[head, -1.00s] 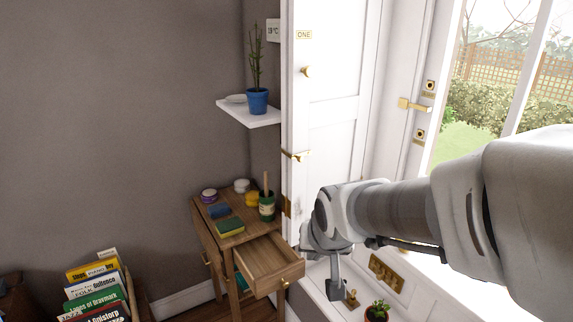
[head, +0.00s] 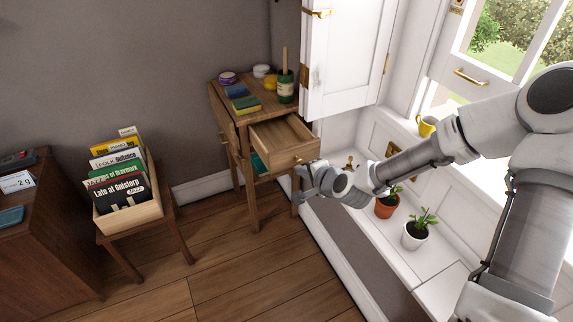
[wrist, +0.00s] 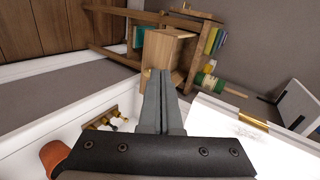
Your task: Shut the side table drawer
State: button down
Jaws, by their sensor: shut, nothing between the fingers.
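The wooden side table (head: 220,108) stands against the wall in the head view, beside the white shutter door. Its drawer (head: 279,139) is pulled out, and the inside I can see is empty. The drawer front has a small brass knob (head: 297,160). In the wrist view the drawer (wrist: 166,50) is just beyond my fingertips, with the table turned sideways. My gripper (head: 301,184) is shut and empty, close to the drawer front, at its lower right in the head view. In the wrist view my gripper (wrist: 161,72) overlaps the drawer front; I cannot tell whether they touch.
Sponges (head: 244,104), small tubs and a green jar (head: 286,86) stand on the tabletop. A white door (head: 345,60) is to its right. Potted plants (head: 415,235) stand on the white sill under my arm.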

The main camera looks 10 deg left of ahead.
jog(key=b, duration=0.4)
send_near(279, 155)
jog(key=shift+m, duration=0.4)
jog(key=x, duration=0.5)
jog(key=shift+s+f, duration=0.25)
jog(key=shift+f, duration=0.15)
jog(key=shift+w+a, duration=0.4)
jog(key=shift+w, duration=0.25)
jog(key=shift+w, duration=0.1)
